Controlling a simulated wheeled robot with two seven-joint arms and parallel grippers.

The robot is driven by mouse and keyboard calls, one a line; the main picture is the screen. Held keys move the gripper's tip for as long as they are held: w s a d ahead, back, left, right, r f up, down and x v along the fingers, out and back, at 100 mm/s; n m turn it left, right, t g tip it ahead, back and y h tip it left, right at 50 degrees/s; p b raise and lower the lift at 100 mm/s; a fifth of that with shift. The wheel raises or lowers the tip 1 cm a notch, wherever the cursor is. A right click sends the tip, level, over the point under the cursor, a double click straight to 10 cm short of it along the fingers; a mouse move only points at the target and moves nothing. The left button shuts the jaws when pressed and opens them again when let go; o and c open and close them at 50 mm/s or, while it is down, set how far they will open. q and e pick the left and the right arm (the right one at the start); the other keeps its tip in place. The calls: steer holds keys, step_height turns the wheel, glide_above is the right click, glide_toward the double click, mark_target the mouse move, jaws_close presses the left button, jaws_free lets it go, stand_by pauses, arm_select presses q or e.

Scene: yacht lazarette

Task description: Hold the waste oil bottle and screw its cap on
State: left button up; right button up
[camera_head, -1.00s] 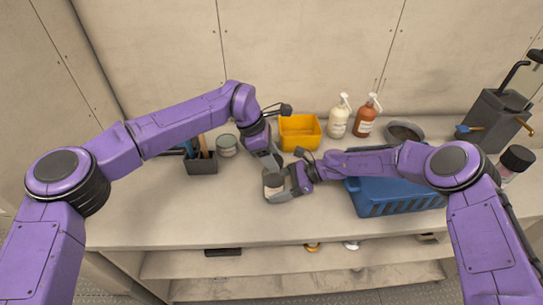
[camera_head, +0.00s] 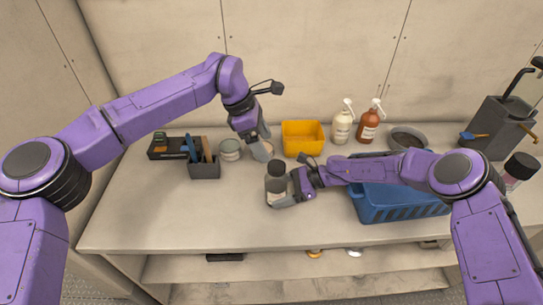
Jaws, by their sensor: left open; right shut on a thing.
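The waste oil bottle (camera_head: 275,187) stands upright on the counter near its middle, with a pale body and a dark upper part. A dark cap (camera_head: 276,168) sits on top of it; I cannot tell how tightly. My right gripper (camera_head: 283,200) is shut on the bottle from the right, low on its body. My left gripper (camera_head: 263,152) is open, behind and slightly left of the bottle, with its fingers pointing down. It is apart from the cap and seems empty.
A yellow bin (camera_head: 302,137) and two pump bottles (camera_head: 341,127) (camera_head: 368,125) stand behind. A blue basket (camera_head: 400,205) is right, partly under my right arm. A tin (camera_head: 230,149) and a dark tool holder (camera_head: 204,169) stand left. The front left counter is clear.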

arm_select(q)
steer(key=v, duration=0.4)
steer(key=shift+r, duration=0.1)
arm_select(e)
steer(key=o, duration=1.4)
steer(key=shift+o, duration=0.2)
steer(key=shift+d, duration=0.1)
steer(key=v, duration=1.1)
steer(key=shift+d+r, duration=0.15)
steer(key=shift+d, duration=0.05)
steer(key=shift+d+r, duration=0.1)
steer(key=shift+d, duration=0.1)
arm_select(q)
steer(key=shift+a, duration=0.1)
